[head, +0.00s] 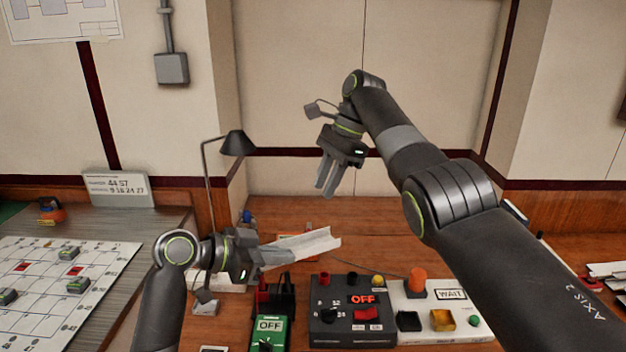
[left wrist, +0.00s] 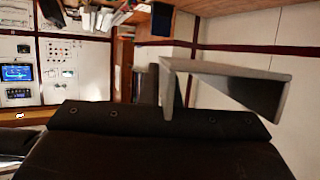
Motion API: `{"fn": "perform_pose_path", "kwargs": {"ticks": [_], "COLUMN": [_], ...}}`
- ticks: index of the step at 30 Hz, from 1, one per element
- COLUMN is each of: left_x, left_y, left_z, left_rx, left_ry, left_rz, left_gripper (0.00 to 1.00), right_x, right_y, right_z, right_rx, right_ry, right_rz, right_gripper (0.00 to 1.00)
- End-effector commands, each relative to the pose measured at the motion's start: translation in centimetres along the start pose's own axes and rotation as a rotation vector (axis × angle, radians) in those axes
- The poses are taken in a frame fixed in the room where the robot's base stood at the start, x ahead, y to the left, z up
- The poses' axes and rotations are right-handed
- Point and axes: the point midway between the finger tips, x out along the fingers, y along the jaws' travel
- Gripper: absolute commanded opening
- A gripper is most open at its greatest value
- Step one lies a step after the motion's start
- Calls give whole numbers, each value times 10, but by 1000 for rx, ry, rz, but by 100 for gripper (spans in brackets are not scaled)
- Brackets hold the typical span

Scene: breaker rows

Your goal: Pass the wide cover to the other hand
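The wide cover (head: 306,245) is a pale grey, channel-shaped piece. My left gripper (head: 268,257) is shut on its left end and holds it above the desk, with the free end pointing right. In the left wrist view the cover (left wrist: 228,88) sticks out to the right from between the dark fingers. My right gripper (head: 328,175) is above and to the right of the cover, apart from it, with its fingers pointing down. Its two fingers look parallel with a small gap and nothing between them.
Below the cover stand a green OFF box (head: 268,335), a dark control box with a red OFF display (head: 338,312) and a white WAIT panel (head: 455,325). A black desk lamp (head: 238,143) rises behind my left arm. The air between the grippers is clear.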

Motion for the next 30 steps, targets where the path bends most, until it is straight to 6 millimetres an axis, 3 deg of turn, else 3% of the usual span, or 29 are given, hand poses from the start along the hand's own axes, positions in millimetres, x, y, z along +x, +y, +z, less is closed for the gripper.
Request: {"fn": "perform_pose_path", "kwargs": {"ticks": [1, 5, 14, 18, 30], "left_x": [0, 0, 0, 0, 0], "left_y": [0, 0, 0, 0, 0], "left_z": [0, 0, 0, 0, 0], "left_rx": [0, 0, 0, 0, 0], "left_ry": [0, 0, 1, 1, 1], "left_rz": [0, 0, 0, 0, 0], "left_gripper": [0, 0, 0, 0, 0], "right_x": [0, 1, 18, 33, 103], "right_y": [2, 8, 10, 11, 17], "right_z": [15, 35, 39, 40, 41], "right_rx": [-1, 5, 6, 5, 7], "right_ry": [-9, -20, -23, -24, -24], "right_rz": [26, 70, 81, 79, 79], "right_gripper": [28, 28, 28, 28, 28]}}
